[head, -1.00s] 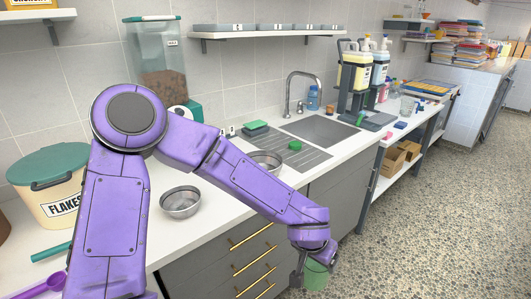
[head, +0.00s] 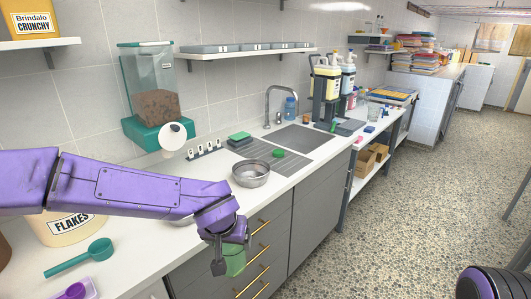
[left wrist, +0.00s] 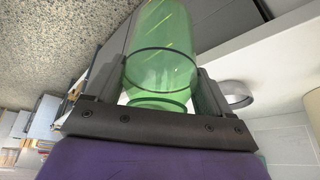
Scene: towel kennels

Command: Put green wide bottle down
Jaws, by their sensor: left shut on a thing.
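My left gripper (head: 230,250) is shut on the green wide bottle (head: 235,262), in front of the drawers and below the countertop's front edge in the head view. In the left wrist view the bottle (left wrist: 163,55) is clear green with dark rings, held between the two fingers of the gripper (left wrist: 160,95). The gripper and arm hide part of the bottle in the head view. The white countertop (head: 300,178) runs along the wall. Of my right arm, only a purple part shows at the lower right; its gripper is out of the frame.
A steel bowl (head: 251,175) stands on the counter near the sink (head: 302,138). A flakes tub (head: 70,228), a teal scoop (head: 80,258) and a kibble dispenser (head: 150,95) are at the left. Bare counter shows right of the bowl. Pump bottles (head: 327,82) stand beyond the sink.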

